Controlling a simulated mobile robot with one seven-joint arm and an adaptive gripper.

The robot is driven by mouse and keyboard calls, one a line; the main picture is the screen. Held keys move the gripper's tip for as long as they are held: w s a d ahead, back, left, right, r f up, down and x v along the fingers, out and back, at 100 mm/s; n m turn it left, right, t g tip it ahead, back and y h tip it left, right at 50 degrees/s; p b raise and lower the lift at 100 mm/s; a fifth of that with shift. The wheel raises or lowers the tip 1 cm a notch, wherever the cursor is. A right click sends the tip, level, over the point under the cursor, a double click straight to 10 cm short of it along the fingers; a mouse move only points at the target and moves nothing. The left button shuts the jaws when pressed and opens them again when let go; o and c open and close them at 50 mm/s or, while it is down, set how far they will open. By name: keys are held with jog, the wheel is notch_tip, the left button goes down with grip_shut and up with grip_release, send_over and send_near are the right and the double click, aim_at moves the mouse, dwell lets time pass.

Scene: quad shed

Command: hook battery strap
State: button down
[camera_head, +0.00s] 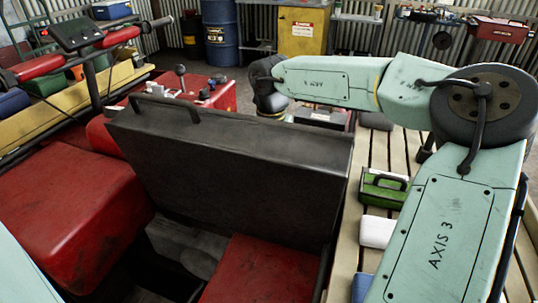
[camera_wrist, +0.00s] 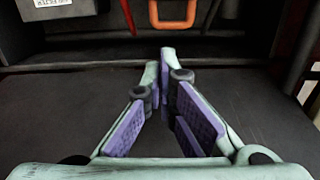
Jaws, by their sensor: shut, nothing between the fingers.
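My gripper (camera_wrist: 161,62) is in the wrist view, its purple-padded fingers brought together with nothing between them. An orange loop (camera_wrist: 173,24) lies beyond the fingertips at the top edge, apart from them; it may be the strap's pull, but its upper part is cut off. A thin red strip (camera_wrist: 128,14), perhaps strap or cable, hangs left of it. No battery can be clearly made out. In the head view my gripper is hidden behind the large raised black panel (camera_head: 230,165).
A dark flat surface (camera_wrist: 60,105) lies under my fingers, with a ledge beyond. A white label (camera_wrist: 50,3) is at top left. In the head view, red bodywork (camera_head: 70,210) flanks the panel. A green case (camera_head: 382,190) and a white box (camera_head: 377,231) sit on the slatted bench.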

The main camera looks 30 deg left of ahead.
notch_tip(320, 180, down, 6)
jog(key=p, duration=0.1)
jog(key=shift+a, duration=0.15)
jog(key=shift+w+a, duration=0.1)
jog(key=shift+a, duration=0.05)
dwell(0.3)
